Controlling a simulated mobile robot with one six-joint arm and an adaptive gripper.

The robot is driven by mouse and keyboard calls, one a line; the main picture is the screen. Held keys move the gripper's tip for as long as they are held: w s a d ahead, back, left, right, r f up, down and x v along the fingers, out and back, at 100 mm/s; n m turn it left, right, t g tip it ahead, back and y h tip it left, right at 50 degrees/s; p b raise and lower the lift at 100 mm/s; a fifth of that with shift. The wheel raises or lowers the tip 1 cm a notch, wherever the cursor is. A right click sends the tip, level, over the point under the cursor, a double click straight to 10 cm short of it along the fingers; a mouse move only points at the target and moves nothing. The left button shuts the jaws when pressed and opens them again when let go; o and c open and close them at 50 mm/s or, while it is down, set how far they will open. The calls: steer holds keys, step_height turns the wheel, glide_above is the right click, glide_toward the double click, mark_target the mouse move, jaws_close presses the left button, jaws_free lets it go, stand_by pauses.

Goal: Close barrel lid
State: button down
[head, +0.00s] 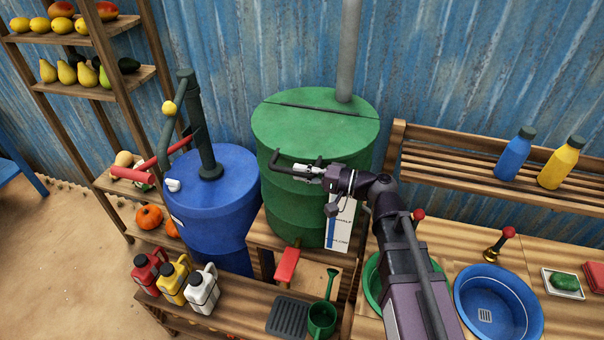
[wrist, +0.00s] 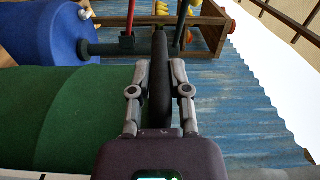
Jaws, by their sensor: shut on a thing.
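The green barrel (head: 305,205) stands in the middle of the head view, with its green lid (head: 310,130) lying over the top. The lid looks flat or nearly so; I cannot tell whether a small gap is left at the front rim. A dark bent handle (head: 276,164) sticks out at the lid's front left. My gripper (head: 308,172) is shut on this handle at the front of the barrel. In the wrist view the dark handle (wrist: 160,60) runs between both fingers, and the green barrel side (wrist: 60,120) fills the left.
A blue barrel (head: 212,210) with a hand pump stands close on the left. A grey pipe (head: 347,50) rises behind the lid. Small jugs (head: 172,280) stand on the low bench in front. A slatted shelf (head: 480,175) with two bottles is on the right.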

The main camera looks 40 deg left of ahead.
steer(key=shift+s+f, duration=0.15)
steer(key=shift+f, duration=0.05)
steer(key=c, duration=0.6)
jaws_free()
steer(key=shift+a, duration=0.1)
steer(key=shift+w+d, duration=0.25)
steer(key=shift+d, duration=0.15)
steer(key=shift+v, duration=5.65)
